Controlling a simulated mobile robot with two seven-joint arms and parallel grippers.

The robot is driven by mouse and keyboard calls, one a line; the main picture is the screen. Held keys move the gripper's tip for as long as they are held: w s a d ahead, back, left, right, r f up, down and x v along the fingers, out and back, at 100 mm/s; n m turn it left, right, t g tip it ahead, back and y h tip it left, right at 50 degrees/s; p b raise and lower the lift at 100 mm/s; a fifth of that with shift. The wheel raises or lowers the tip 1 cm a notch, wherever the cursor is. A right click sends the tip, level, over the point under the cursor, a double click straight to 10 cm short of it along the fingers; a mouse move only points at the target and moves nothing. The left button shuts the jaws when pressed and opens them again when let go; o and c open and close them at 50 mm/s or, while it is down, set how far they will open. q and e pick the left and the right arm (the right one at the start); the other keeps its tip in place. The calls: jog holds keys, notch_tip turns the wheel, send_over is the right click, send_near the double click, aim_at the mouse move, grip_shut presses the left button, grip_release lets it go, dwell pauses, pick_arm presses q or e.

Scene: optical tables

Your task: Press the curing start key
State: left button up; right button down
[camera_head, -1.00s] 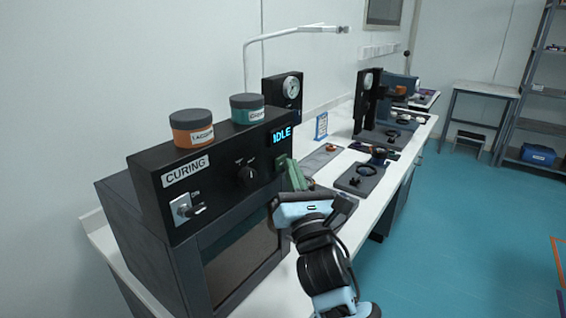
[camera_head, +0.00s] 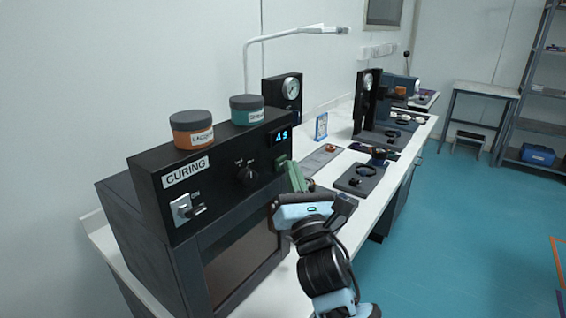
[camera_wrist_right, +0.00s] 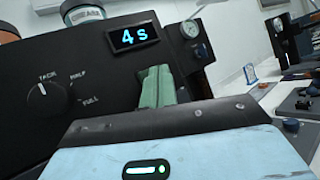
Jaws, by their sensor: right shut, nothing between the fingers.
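The black curing oven (camera_head: 215,190), labelled CURING, stands at the left on the white bench. Its display (camera_head: 281,137) is lit blue, and in the right wrist view the display (camera_wrist_right: 135,34) reads "4 s". My right gripper (camera_head: 286,165) is shut and empty. Its green fingers point at the panel just below the display, at or very near its surface. The fingers also show in the right wrist view (camera_wrist_right: 156,78). The start key cannot be made out apart from the green fingertips, which appear to cover it. My left gripper is not in view.
An orange-brown jar (camera_head: 192,130) and a green jar (camera_head: 247,110) stand on the oven. A dial (camera_head: 246,173) and a metal switch (camera_head: 185,209) sit on its panel. A gauge (camera_head: 290,88) stands behind. Blue floor (camera_head: 450,230) lies open at right.

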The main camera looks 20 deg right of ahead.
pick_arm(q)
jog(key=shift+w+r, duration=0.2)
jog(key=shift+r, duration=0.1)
pick_arm(e)
jog(key=shift+s+d, duration=0.25)
jog(key=shift+s, duration=0.2)
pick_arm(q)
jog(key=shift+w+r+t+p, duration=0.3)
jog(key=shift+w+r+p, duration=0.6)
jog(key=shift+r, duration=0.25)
pick_arm(e)
jog(key=s+d, duration=0.1)
jog(key=s, duration=0.2)
jog(key=s+d, duration=0.1)
jog(key=shift+s+d, duration=0.15)
jog(key=shift+d, duration=0.15)
